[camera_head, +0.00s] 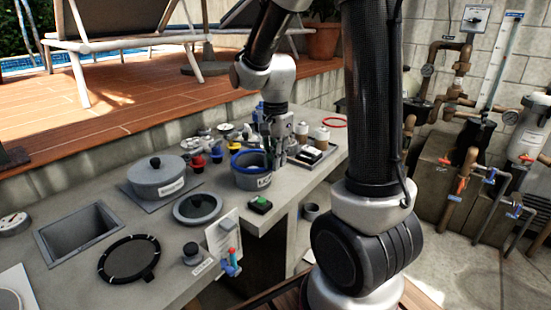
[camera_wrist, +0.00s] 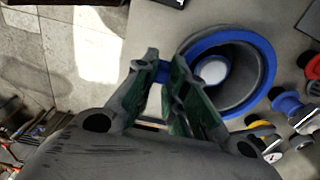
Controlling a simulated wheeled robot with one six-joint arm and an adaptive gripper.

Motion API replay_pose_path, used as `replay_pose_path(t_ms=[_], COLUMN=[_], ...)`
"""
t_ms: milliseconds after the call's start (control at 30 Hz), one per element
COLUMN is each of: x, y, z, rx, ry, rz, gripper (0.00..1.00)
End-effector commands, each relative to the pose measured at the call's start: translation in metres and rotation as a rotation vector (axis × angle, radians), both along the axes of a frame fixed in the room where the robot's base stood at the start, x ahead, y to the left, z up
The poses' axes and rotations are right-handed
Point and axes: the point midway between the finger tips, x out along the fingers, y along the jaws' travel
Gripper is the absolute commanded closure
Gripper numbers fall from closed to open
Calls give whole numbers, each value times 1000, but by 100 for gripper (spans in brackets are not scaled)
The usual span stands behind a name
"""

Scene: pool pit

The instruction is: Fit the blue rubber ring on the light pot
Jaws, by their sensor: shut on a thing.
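The light pot (camera_head: 254,182) is a round grey pot with a white label on its front, standing on the counter. The blue rubber ring (camera_head: 238,157) lies at the pot's rim. In the wrist view the ring (camera_wrist: 268,70) encircles the pot's opening, with a pale round lamp (camera_wrist: 213,70) inside. I cannot tell whether it is fully seated all round. My gripper (camera_head: 278,163) is at the pot's right side, pointing down. In the wrist view my gripper (camera_wrist: 163,72) is shut on a small blue part beside the ring, apparently the ring's tab; the join is partly hidden.
A lidded grey pot (camera_head: 157,181) stands left of the light pot. Small coloured spools and caps (camera_head: 207,150) crowd behind it. A green-topped black block (camera_head: 260,204) lies in front. A red ring (camera_head: 333,122) lies at the counter's far right end. A square opening (camera_head: 80,238) is at left.

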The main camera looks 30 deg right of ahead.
Motion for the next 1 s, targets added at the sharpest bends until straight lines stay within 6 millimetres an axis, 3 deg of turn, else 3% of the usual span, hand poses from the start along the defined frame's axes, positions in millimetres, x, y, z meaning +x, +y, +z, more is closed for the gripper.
replay_pose_path(t_ms=[1000], x=[0], y=[0], z=[-7], rx=[0], ry=[0], rz=[0], gripper=[100])
